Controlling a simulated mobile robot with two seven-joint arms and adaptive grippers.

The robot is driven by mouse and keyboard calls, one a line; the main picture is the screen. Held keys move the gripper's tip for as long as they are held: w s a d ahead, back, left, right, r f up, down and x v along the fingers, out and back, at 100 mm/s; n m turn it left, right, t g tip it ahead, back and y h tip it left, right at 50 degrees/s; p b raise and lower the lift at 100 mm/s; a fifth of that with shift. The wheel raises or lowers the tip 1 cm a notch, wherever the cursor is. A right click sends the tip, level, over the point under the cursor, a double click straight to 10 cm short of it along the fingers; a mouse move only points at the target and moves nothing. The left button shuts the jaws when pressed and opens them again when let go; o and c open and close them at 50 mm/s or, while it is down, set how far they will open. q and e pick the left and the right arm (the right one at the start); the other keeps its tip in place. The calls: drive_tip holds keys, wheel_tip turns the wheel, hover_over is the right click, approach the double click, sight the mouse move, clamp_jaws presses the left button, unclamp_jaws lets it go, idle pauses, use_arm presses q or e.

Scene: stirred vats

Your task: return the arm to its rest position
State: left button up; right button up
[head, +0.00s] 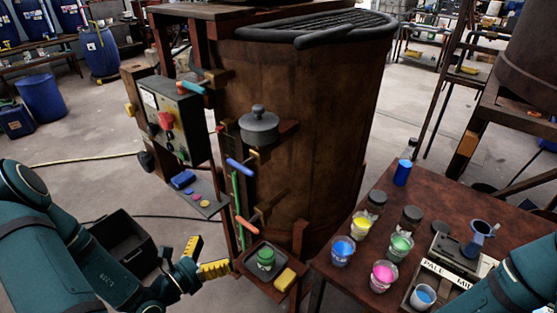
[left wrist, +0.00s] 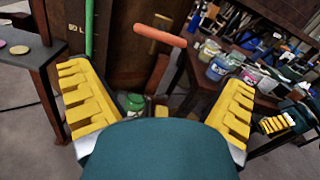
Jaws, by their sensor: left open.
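My left gripper (head: 210,256) has yellow ribbed fingers spread apart with nothing between them. It is in front of the rusty vat (head: 300,120), left of the small shelf (head: 254,280) that holds a green-lidded jar (head: 265,258). In the left wrist view, the two fingers frame the orange handle (left wrist: 160,34) and the green jar (left wrist: 132,102), which are beyond them. My left arm (head: 75,240) reaches in from the left. My right arm (head: 520,278) is at the lower right by the table; yellow fingers of my right gripper (left wrist: 276,123) show small in the left wrist view.
A control box (head: 172,120) and a shelf with buttons (head: 205,200) are beside the vat. A black crate (head: 122,245) is on the floor behind my left arm. The table (head: 440,205) at right holds several paint pots, a funnel (head: 477,236) and a scale (head: 455,258).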

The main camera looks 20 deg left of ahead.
use_arm(q)
drive_tip(key=s+d+f+m+g+h, duration=0.3)
drive_tip(key=s+d+f+m+g, duration=0.25)
drive_tip(key=d+m+g, duration=0.4)
drive_tip(key=s+d+f+m+g+h, duration=0.2)
drive_tip(key=s+d+f+m+g, duration=0.2)
drive_tip(key=s+d+m+g, duration=0.45)
wheel_tip(320, 180, down, 5)
drive_tip(key=w+m+g+y, duration=0.1)
drive_tip(key=w+m+y, duration=0.2)
drive_tip(key=m+y, duration=0.45)
drive_tip(key=w+d+m+t, duration=0.3)
drive_tip(key=w+m, duration=0.4)
drive_tip(key=shift+f+t, duration=0.3)
drive_tip(key=shift+f, duration=0.05)
